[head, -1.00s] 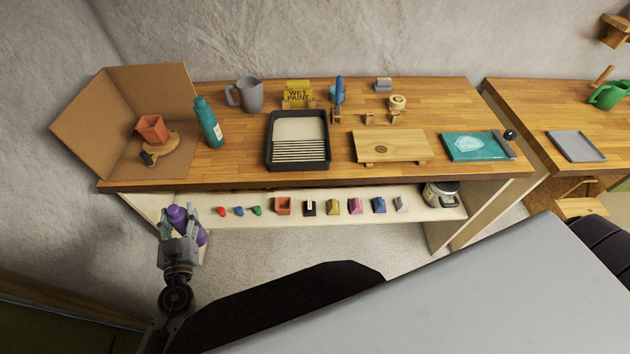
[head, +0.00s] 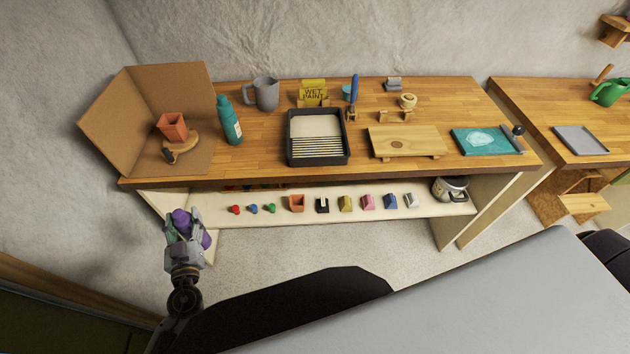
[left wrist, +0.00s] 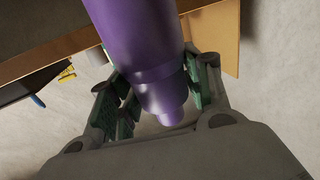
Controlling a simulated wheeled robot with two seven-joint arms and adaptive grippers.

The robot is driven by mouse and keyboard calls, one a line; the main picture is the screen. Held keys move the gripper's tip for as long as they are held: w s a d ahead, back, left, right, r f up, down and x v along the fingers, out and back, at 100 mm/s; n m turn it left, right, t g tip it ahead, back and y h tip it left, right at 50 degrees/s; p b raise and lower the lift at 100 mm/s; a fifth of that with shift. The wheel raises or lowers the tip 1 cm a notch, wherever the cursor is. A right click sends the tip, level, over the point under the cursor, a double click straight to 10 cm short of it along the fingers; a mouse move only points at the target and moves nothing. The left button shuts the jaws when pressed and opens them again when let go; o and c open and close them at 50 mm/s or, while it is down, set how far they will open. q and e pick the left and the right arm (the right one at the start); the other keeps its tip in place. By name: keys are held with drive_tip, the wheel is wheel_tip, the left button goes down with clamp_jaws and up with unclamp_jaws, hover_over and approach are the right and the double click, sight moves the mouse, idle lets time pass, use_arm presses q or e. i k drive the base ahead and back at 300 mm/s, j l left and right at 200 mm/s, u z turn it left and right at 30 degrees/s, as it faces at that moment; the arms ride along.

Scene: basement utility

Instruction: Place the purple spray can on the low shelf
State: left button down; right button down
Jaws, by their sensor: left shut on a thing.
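My left gripper (head: 184,238) is shut on the purple spray can (head: 181,220) at the left end of the workbench. The can also shows large in the left wrist view (left wrist: 143,40), between the green-padded fingers (left wrist: 150,95). The low shelf (head: 330,215) is a pale board under the bench top. The can is in front of the shelf's left end; I cannot tell whether they touch. My right gripper is not in view.
On the shelf stand small red, blue and green items, an orange pot (head: 297,203), several coloured blocks and a silver pot (head: 450,189) at the right. The wooden bench top (head: 260,160) overhangs it. The shelf's front strip looks clear.

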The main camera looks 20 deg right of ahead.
sight(207, 211)
drive_tip(key=j+z, duration=0.1)
drive_tip(key=j, duration=0.3)
drive_tip(key=k+j+z, duration=0.1)
drive_tip(key=j, duration=0.3)
drive_tip(key=k+j+z, duration=0.1)
drive_tip(key=j, duration=0.3)
drive_tip(key=k+j+z, duration=0.1)
drive_tip(key=j, duration=0.3)
